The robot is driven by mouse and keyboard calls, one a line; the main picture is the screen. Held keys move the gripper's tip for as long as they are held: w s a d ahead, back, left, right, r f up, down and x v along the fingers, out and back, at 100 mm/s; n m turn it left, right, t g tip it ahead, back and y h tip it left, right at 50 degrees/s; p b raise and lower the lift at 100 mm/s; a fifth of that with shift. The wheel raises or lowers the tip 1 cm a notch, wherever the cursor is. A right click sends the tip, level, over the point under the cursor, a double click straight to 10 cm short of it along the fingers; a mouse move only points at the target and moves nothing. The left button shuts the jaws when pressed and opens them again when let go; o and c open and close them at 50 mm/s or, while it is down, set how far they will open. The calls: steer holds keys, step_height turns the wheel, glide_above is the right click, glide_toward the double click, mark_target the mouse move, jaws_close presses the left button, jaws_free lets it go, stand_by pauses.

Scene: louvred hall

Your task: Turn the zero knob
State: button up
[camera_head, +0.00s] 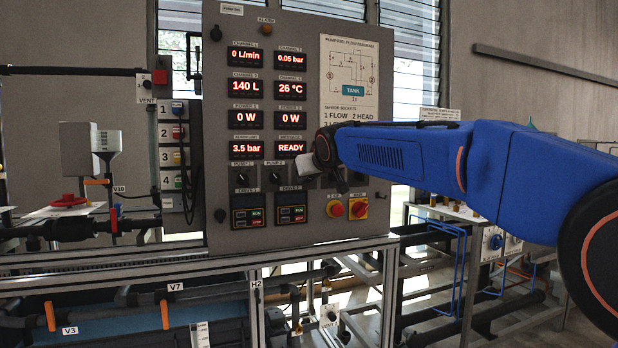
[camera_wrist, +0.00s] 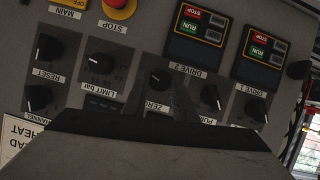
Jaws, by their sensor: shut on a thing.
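The zero knob (camera_wrist: 158,79) is a small black knob with a white pointer mark, above its ZERO label in the upside-down wrist view. My gripper (camera_wrist: 158,94) is at it, its dark fingers on either side and shut on the knob. The wide gripper body fills the bottom of that view. In the head view my gripper (camera_head: 308,165) reaches the lower right of the grey control panel (camera_head: 222,110) from the right. There the zero knob is hidden behind the gripper.
Close by are a pump knob (camera_wrist: 210,97), the limit knob (camera_wrist: 100,66), the reset knob (camera_wrist: 47,47) and drive 2 buttons (camera_wrist: 198,30). The red stop button (camera_head: 334,208) and the red-and-yellow main switch (camera_head: 357,207) sit below my gripper. A display reads READY (camera_head: 290,148).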

steer(key=shift+a+n+t+h, duration=0.1)
steer(key=shift+n+t+h, duration=0.2)
steer(key=shift+n+h, duration=0.75)
steer(key=shift+n, duration=0.25)
steer(key=o, duration=1)
steer(key=shift+o, duration=0.2)
steer(key=shift+s, duration=0.1)
steer(key=v, duration=1.7)
steer(key=shift+s, duration=0.2)
steer(key=shift+f, duration=0.15)
